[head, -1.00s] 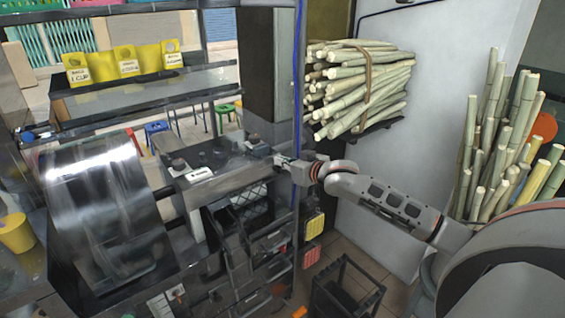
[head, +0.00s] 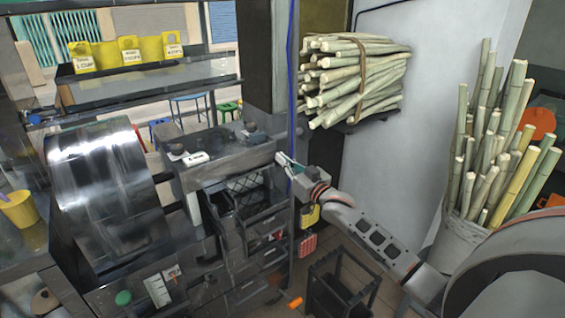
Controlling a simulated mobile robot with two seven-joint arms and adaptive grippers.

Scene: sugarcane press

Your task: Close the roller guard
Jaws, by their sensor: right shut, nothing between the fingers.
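A large shiny curved metal cover (head: 100,190), which looks like the roller guard, stands at the left in the head view. I cannot tell how far open it is. The dark grey press housing (head: 225,160) is to its right, with small dark items and a white item on top. My right gripper (head: 284,160) is shut and empty, just off the right end of this housing and well to the right of the cover. I cannot tell whether it touches the housing. My left gripper is out of view.
A bundle of cane (head: 350,75) sits on a wall shelf behind my right arm. A bin of upright cane (head: 470,235) stands at the right. A dark stool frame (head: 345,285) is below my arm. A yellow cup (head: 18,208) is at the far left.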

